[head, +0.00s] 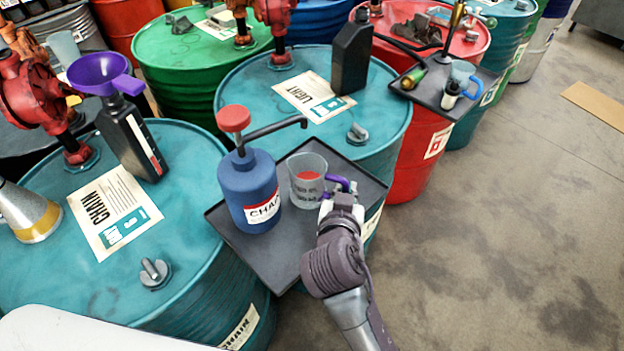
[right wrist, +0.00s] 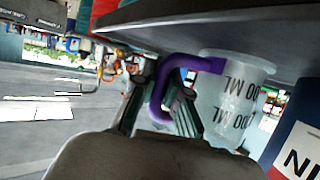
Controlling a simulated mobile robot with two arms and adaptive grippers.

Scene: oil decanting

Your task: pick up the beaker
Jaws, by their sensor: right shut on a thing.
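The clear beaker (head: 305,186) with a purple handle (head: 341,184) is upright at the tray's back right corner in the head view. A red patch shows inside it. My right gripper (head: 340,203) is shut on the handle, on the side away from the blue pump bottle. My left gripper is not in view.
The dark tray (head: 285,258) also holds a blue pump bottle (head: 248,190) close left of the beaker. Teal drums (head: 190,215) stand left and behind, with a black bottle (head: 351,60) on one. A second tray (head: 432,92) is further back. Open floor (head: 500,220) lies right.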

